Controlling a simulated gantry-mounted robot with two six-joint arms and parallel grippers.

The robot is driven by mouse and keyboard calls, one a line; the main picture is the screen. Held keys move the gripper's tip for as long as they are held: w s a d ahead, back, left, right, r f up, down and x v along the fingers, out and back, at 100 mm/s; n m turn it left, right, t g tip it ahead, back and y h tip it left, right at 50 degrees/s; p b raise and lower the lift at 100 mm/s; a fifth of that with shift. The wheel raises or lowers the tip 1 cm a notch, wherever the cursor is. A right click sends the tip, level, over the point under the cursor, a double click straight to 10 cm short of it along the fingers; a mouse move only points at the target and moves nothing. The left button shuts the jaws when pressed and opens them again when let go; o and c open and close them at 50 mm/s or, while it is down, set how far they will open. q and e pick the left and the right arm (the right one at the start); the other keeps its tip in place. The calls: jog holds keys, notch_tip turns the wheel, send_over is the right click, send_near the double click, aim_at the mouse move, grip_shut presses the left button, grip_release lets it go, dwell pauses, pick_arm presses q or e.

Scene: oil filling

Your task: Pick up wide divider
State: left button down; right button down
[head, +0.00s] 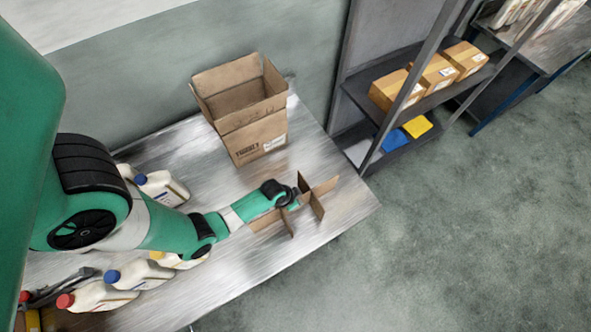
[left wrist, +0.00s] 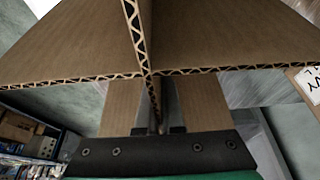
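The cardboard divider (head: 318,204) is made of crossed brown panels. It is at the right part of the metal table in the head view, in front of the box. My left gripper (head: 287,196) is right at it, among the panels. In the left wrist view the divider (left wrist: 225,45) fills the upper part, with corrugated edges meeting in a cross. One panel edge runs down between the dark fingers of my left gripper (left wrist: 158,130). I cannot tell whether they press on it. My right gripper is not in view.
An open cardboard box (head: 255,137) stands behind the divider on the table (head: 350,212). A shelf (head: 375,100) with small boxes (head: 438,72) is at the back right.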

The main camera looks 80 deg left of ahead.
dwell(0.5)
pick_arm(q)
notch_tip(320, 180, up, 5)
jog(key=p, duration=0.3)
jog(key=shift+p, duration=0.4)
jog(key=s+d+r+p, duration=0.6)
jog(key=s+d+r, duration=0.2)
jog(key=s+d, duration=0.1)
jog(key=shift+s+r, duration=0.25)
jog(key=shift+s, duration=0.65)
